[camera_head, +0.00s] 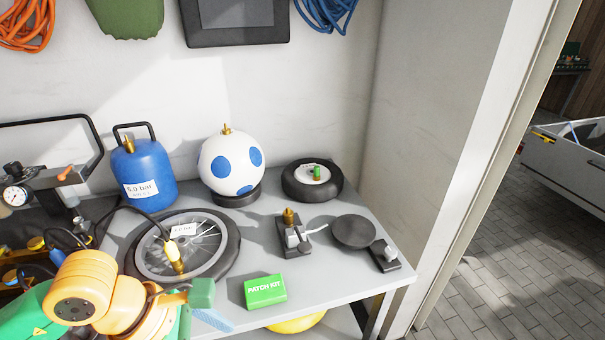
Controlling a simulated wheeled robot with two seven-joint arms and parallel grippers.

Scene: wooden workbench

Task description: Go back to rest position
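My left arm comes in at the lower left, with a green link and orange joints. My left gripper (195,306), with green parts, is low in the picture, over the bench's front edge and left of the green patch kit box. Its fingertips are partly hidden, so its opening is unclear. I see nothing clearly held in it. My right gripper is not in view.
On the grey bench (345,277) are a spoked wheel (229,249) with a brass-tipped hose (173,254), a blue tank (147,173), a white ball (218,160), a small tyre (295,189), a patch kit box (265,290) and a black disc (353,231).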

